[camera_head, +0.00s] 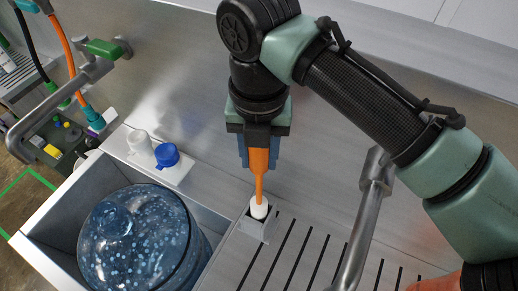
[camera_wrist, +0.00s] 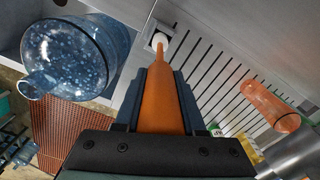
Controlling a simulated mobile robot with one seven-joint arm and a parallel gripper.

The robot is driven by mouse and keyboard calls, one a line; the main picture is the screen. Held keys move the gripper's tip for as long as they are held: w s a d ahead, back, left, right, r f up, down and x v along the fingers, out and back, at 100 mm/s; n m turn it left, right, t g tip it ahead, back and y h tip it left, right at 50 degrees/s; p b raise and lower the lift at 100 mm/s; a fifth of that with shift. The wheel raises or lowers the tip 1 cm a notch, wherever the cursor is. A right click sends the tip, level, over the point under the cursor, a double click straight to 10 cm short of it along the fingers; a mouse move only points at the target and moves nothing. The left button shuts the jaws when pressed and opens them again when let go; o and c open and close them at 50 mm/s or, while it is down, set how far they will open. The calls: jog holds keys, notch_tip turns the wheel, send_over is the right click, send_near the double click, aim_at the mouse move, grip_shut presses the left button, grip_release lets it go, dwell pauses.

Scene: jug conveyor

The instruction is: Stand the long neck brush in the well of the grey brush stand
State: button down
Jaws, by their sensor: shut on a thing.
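The long neck brush has an orange handle (camera_head: 259,183) and a white head (camera_head: 259,208). My gripper (camera_head: 259,160) is shut on the handle and holds the brush roughly upright, head down. The grey brush stand (camera_head: 251,229) is a small square holder at the left end of the slotted drainboard. The white head is at the stand's dark opening, with its upper part showing above the rim; how deep it sits is hidden. In the wrist view the handle (camera_wrist: 160,98) runs from between my fingers to the white head (camera_wrist: 160,40) at the stand (camera_wrist: 151,28).
An orange bottle-like thing (camera_wrist: 268,105) shows in the wrist view.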

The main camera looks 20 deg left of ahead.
jog(key=shift+f, duration=0.15)
jog(key=shift+c, duration=2.1)
grip_release()
notch_tip(320, 180, up, 13)
jog(key=shift+b, duration=0.9)
jog(key=shift+s+f, duration=0.1)
